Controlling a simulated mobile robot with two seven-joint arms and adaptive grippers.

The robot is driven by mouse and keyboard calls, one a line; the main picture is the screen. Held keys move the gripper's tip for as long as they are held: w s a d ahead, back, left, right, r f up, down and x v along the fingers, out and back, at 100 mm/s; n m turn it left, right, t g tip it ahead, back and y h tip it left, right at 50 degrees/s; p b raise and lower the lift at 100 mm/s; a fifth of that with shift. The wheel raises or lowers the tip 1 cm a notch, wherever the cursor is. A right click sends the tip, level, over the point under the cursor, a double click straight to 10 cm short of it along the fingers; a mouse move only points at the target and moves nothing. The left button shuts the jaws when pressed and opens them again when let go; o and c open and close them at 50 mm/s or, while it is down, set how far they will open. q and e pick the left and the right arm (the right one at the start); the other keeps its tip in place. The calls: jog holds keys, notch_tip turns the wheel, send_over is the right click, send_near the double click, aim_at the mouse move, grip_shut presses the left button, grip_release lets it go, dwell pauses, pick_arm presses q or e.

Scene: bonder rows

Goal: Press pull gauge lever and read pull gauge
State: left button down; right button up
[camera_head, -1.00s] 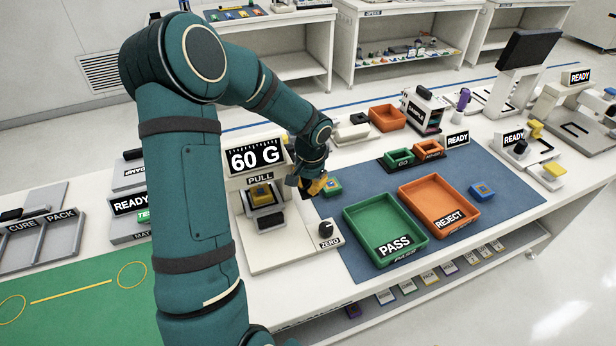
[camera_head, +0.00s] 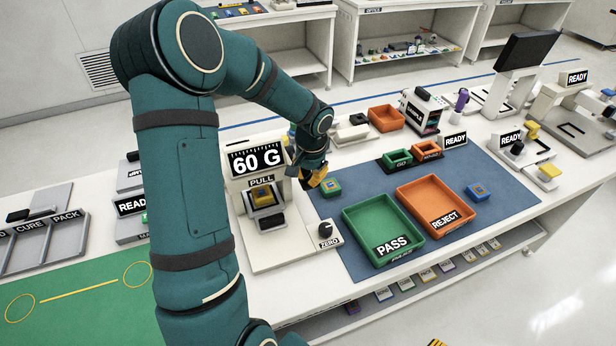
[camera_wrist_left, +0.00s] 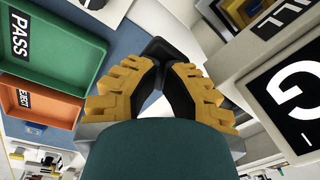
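The pull gauge (camera_head: 240,203) is a white machine at the centre left, with a "60 G" display (camera_head: 257,161) above a "PULL" label (camera_head: 261,181). Under the label is a recess with a yellow piece (camera_head: 264,199) and dark parts; I cannot tell which part is the lever. My left gripper (camera_head: 318,181) hangs just right of the gauge, apart from the recess. In the left wrist view its yellow-padded fingers (camera_wrist_left: 158,50) come together at their dark tips, with nothing clearly held. The display's "G" (camera_wrist_left: 298,95) shows at the right there. My right gripper is out of view.
A black "ZERO" knob (camera_head: 325,230) stands on the gauge's base. On the blue mat (camera_head: 345,255) are a green PASS tray (camera_head: 355,215), an orange REJECT tray (camera_head: 405,196) and two small units (camera_head: 330,188), (camera_head: 478,191). A green mat (camera_head: 75,300) lies at left.

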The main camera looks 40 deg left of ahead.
pick_arm(q)
jog(key=shift+s+d+r+p, duration=0.1)
jog(key=shift+r+p, duration=0.75)
jog(key=shift+r, duration=0.45)
jog(key=shift+d+r+p, duration=0.1)
jog(key=shift+r+p, duration=0.75)
jog(key=shift+r, duration=0.4)
jog(key=shift+r, duration=0.45)
notch_tip(320, 180, up, 11)
jog(key=shift+s+d, duration=0.25)
jog(key=shift+d, duration=0.2)
